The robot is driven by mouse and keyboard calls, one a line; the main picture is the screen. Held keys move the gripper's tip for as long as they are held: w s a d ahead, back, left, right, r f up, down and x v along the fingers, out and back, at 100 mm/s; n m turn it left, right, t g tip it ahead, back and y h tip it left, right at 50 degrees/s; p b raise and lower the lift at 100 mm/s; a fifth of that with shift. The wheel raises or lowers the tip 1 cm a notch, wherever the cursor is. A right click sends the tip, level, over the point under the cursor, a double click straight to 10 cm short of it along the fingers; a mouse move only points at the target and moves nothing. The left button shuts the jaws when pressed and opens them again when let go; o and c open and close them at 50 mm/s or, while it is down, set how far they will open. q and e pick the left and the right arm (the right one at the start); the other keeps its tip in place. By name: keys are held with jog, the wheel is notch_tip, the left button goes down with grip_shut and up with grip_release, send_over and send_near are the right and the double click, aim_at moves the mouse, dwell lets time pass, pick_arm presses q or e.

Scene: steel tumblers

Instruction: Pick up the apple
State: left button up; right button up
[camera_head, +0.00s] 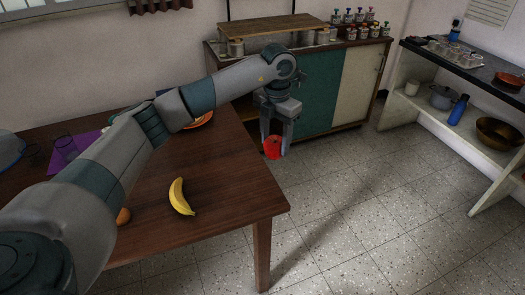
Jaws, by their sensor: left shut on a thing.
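A red apple (272,148) is between the fingers of my left gripper (273,146). The gripper points down and is shut on the apple. It holds the apple up, past the right edge of the wooden table as seen in the picture, with the tiled floor behind. The gripper's fingers hide the sides of the apple. My right gripper does not show.
A yellow banana (180,196) lies on the brown table (230,183). An orange-brown round thing (123,216) is partly hidden by my arm. A cabinet (358,85) stands behind. A shelf (446,133) with a blue bottle (458,110) is at right. The floor between is clear.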

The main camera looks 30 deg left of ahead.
pick_arm(q)
jog(key=shift+w+d+r, duration=0.2)
jog(key=shift+w+d, duration=0.05)
jog(key=shift+d, duration=0.05)
dwell(0.5)
